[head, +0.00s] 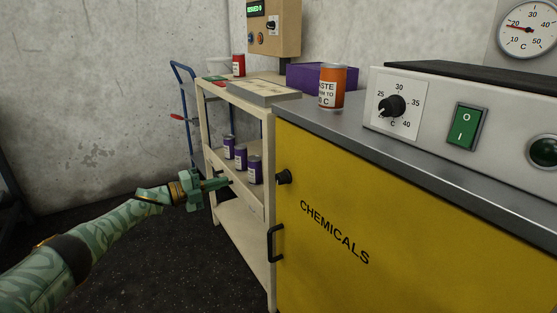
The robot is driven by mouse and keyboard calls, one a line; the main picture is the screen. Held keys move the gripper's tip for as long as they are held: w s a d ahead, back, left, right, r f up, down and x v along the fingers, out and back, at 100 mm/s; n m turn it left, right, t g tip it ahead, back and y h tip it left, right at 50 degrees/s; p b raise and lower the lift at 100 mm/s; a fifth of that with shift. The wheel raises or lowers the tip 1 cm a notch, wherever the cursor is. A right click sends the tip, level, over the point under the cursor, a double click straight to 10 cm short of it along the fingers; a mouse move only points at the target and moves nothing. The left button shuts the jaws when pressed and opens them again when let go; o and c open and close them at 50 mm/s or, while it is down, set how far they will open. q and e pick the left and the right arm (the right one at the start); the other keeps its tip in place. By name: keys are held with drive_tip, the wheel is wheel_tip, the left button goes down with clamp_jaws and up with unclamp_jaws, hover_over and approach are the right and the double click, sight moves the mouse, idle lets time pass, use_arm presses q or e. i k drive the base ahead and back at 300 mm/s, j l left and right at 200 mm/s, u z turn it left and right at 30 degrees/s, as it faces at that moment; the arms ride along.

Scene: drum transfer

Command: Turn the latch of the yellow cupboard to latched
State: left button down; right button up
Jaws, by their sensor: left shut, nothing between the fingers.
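The yellow cupboard (400,220), marked CHEMICALS, fills the right of the head view with its door closed. Its black latch knob (284,177) sits near the top left of the door; I cannot tell from here which way it is turned. A black pull handle (274,243) is below it. My left gripper (226,182) is shut and empty, to the left of the latch and apart from it, pointing right towards it. My right gripper is not in view.
A cream shelf cart (240,207) stands behind my left gripper, holding several purple cans (255,170). An orange can (332,86) and a control box (425,108) with dial and green switch stand on the grey worktop (330,118). A blue hand truck (184,95) leans behind. Dark floor lies free at lower left.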

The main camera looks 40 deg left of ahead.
sight(284, 176)
drive_tip(key=k+j, duration=0.25)
drive_tip(key=k, duration=0.2)
drive_tip(key=k+j, duration=0.3)
drive_tip(key=k, duration=0.2)
